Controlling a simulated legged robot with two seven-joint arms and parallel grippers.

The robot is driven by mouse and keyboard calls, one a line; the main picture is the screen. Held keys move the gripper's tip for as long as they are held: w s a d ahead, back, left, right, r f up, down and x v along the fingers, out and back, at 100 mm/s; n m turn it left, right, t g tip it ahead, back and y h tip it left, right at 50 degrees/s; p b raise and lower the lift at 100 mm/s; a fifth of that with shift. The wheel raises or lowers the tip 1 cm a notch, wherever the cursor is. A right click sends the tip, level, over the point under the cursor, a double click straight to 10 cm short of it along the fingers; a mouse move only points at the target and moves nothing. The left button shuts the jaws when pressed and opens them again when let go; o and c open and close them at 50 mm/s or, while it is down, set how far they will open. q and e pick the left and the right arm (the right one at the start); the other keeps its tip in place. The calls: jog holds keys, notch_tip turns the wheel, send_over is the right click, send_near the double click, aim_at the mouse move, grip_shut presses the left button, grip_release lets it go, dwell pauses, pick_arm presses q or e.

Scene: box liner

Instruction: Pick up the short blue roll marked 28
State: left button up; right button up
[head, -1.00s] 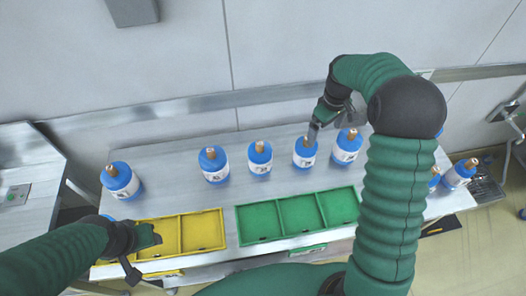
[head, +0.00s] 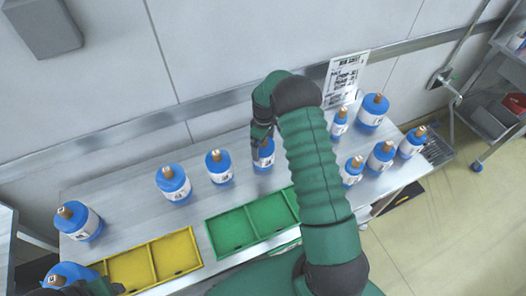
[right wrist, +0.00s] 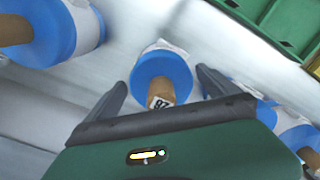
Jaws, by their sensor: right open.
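A blue roll (head: 263,155) with a white label and brown core stands on the table behind the green tray. In the right wrist view this roll (right wrist: 160,72) lies between my fingers; its core end carries a small tag that looks like 28 upside down. My right gripper (head: 263,132) is open at the top of this roll, with its fingers (right wrist: 162,88) apart on either side, not closed on it. The arm partly hides the roll. My left gripper (head: 100,288) is at the bottom left edge, mostly cut off, beside a blue roll (head: 68,272).
Other blue rolls (head: 218,167) stand along the table, with several (head: 381,157) at the right. A green tray (head: 237,231) and a yellow tray (head: 150,262) lie at the front. A printed sheet (head: 346,75) stands at the back. Rolls (right wrist: 60,30) flank the gripper in the wrist view.

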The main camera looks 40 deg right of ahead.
notch_tip(320, 180, down, 3)
jog(key=shift+r+p, duration=0.1)
jog(key=shift+p, duration=0.25)
jog(key=shift+w+f, duration=0.1)
jog(key=shift+f, duration=0.2)
jog(key=shift+a, duration=0.1)
jog(key=c, duration=2.1)
jog(key=shift+r, duration=0.1)
